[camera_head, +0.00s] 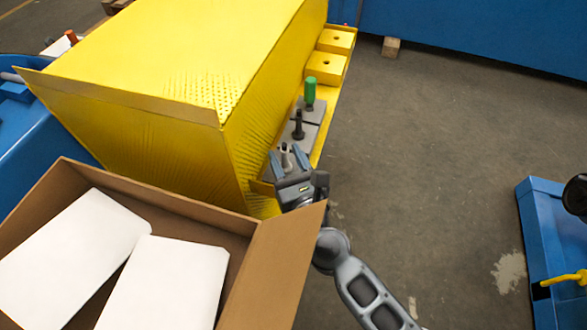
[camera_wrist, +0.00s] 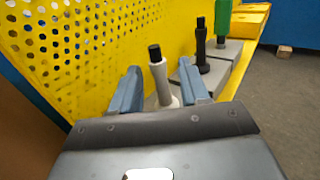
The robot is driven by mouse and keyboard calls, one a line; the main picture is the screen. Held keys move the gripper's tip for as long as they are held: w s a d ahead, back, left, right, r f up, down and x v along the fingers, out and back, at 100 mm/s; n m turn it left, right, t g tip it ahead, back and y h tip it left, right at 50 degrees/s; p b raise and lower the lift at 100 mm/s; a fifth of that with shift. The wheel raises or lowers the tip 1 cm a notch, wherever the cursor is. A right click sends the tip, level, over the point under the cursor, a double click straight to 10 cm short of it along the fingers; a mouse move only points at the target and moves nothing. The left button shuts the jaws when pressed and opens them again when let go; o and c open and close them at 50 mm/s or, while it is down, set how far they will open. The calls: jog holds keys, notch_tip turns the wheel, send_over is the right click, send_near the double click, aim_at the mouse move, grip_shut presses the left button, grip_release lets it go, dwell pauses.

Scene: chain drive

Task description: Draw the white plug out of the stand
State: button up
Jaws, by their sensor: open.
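The white plug (camera_wrist: 160,78) stands upright with a dark tip, between the two blue-grey fingers of my gripper (camera_wrist: 160,88) in the wrist view. Clear gaps show on both sides of it, so my gripper is open and around or just short of the plug; I cannot tell which. Its base is partly hidden by my gripper. In the head view the white plug (camera_head: 286,157) shows small between the fingers of my gripper (camera_head: 288,160). The stand (camera_head: 312,107) is a row of grey blocks on a yellow ledge.
A black plug (camera_head: 298,126) and a green-handled plug (camera_head: 310,92) stand behind the white one in the same row. A perforated yellow housing (camera_head: 240,110) rises close on the left. An open cardboard box (camera_head: 285,265) with white sheets sits at the near left.

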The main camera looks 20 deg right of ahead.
jog(key=shift+w, duration=0.7)
jog(key=shift+c, duration=0.3)
grip_shut()
